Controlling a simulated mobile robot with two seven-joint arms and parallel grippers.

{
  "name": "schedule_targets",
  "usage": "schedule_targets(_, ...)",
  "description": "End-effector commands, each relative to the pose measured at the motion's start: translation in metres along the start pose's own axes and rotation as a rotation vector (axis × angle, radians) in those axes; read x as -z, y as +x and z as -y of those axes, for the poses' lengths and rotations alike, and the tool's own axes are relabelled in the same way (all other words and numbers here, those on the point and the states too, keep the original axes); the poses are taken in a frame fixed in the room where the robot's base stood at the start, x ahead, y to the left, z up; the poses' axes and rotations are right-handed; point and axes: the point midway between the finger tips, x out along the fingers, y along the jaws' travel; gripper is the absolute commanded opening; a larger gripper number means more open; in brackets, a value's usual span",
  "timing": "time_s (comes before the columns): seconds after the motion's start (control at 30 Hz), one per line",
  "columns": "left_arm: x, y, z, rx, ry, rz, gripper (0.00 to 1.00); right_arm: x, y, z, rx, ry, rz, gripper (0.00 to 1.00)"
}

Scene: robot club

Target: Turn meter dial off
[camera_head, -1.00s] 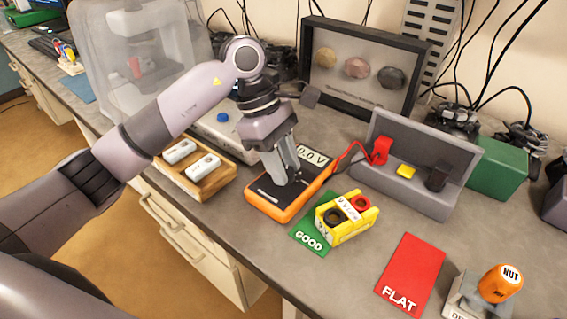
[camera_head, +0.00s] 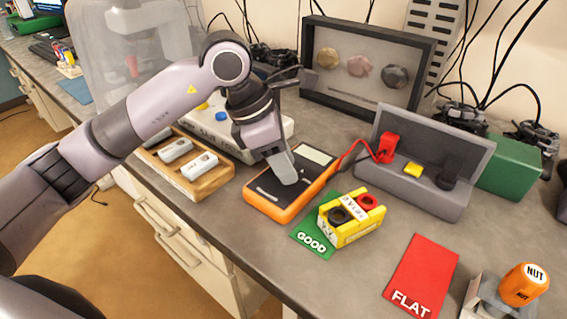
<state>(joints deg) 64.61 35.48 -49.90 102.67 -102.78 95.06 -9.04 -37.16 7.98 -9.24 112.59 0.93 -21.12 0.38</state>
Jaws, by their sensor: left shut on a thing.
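An orange and black meter (camera_head: 277,211) lies on the bench, face up. Its screen (camera_head: 314,154) is pale and blank, with no digits showing. My left gripper (camera_head: 287,178) points down onto the middle of the meter's face and is shut on the dial. The dial itself is hidden by the fingers. A red lead (camera_head: 353,153) runs from the meter's side toward a grey stand (camera_head: 418,187). My right gripper is not in view.
A wooden tray with white pieces (camera_head: 208,187) is to the left. The red FLAT card (camera_head: 423,272) and an orange nut container (camera_head: 523,284) are at front right.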

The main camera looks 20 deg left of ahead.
Motion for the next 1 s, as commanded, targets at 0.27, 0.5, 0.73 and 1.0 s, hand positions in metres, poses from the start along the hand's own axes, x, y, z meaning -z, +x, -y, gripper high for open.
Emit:
schedule_targets(0.27, -0.0001, -0.0009, -0.0003, -0.014, -0.032, 0.000, 0.03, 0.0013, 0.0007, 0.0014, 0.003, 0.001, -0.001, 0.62)
schedule_targets(0.5, -0.0002, -0.0011, -0.0003, -0.014, -0.032, 0.000, 0.03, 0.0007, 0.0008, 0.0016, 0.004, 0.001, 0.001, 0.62)
schedule_targets(0.73, -0.0001, -0.0008, -0.0003, -0.014, -0.031, 0.000, 0.57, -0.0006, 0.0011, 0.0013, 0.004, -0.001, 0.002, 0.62)
schedule_targets(1.0, -0.0001, -0.0059, -0.0006, -0.015, -0.031, 0.001, 0.57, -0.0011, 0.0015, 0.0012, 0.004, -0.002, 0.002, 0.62)
